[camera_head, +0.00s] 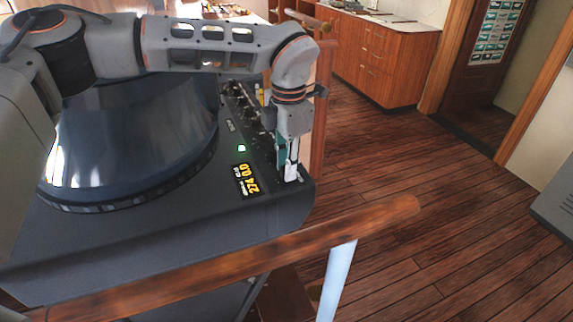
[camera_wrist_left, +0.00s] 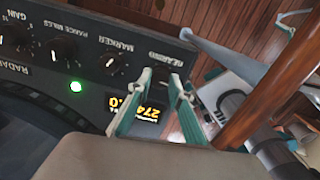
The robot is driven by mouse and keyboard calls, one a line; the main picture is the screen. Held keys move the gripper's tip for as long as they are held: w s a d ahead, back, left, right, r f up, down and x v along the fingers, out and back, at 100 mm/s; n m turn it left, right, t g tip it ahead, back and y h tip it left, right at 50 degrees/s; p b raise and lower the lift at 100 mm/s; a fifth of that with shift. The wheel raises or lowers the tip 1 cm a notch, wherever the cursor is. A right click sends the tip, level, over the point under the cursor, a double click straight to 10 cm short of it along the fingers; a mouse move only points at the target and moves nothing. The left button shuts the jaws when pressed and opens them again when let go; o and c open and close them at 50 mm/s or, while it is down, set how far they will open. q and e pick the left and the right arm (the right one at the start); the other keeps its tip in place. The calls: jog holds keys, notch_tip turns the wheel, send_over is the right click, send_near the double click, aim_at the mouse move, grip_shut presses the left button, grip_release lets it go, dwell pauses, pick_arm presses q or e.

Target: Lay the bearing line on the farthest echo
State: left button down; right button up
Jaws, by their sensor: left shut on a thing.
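My left gripper (camera_head: 288,172) reaches down onto the front right corner of the radar console (camera_head: 215,215). In the left wrist view its two teal fingers (camera_wrist_left: 159,80) are closed on the bearing knob, just under the label that reads BEARING; the fingers hide most of the knob. The yellow readout (camera_head: 247,180) shows 274 and 0.0; the left finger partly covers it in the left wrist view (camera_wrist_left: 140,106). The round radar screen (camera_head: 140,140) shows a blue-grey sheen; I cannot make out echoes or a bearing line on it. My right gripper is not in view.
Other knobs, such as the marker knob (camera_wrist_left: 113,64), line the panel beside the bearing knob. A green lamp (camera_head: 241,148) is lit. A wooden handrail (camera_head: 250,250) crosses in front of the console. Open plank floor (camera_head: 420,190) lies to the right.

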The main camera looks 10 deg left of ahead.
pick_arm(q)
jog(key=shift+r+n, duration=0.1)
jog(key=shift+n, duration=0.3)
jog(key=c, duration=1.8)
grip_release()
jog(key=r, duration=1.2)
jog(key=shift+s+d, duration=0.15)
jog(key=shift+s, duration=0.05)
jog(key=shift+f, duration=0.1)
